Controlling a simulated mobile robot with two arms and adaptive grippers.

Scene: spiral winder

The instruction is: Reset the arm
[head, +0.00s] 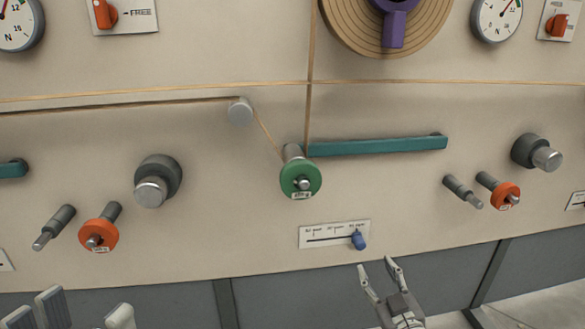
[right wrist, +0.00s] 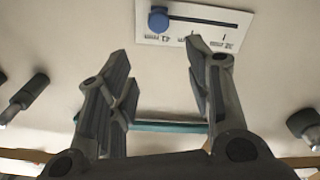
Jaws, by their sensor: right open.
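The arm is a teal bar (head: 380,146) on the cream panel, nearly level, with its pivot at its right end. Its left end is at the roller with the green disc (head: 300,180), where the strand turns upward. In the right wrist view the teal bar (right wrist: 165,126) shows beyond my fingers, partly hidden by them. My right gripper (head: 377,266) is open and empty, below the slider plate and well below the bar. It also shows in the right wrist view (right wrist: 157,55). My left gripper (head: 86,308) is at the bottom left, cut off by the frame edge, fingers apart.
A slider plate (head: 320,239) with a blue knob (head: 358,241) is just above my right gripper. An orange disc roller (head: 98,235) and grey knob (head: 157,182) protrude at left. Another orange disc (head: 506,195) and grey knob (head: 537,152) protrude at right. A strand runs over a pulley (head: 240,111).

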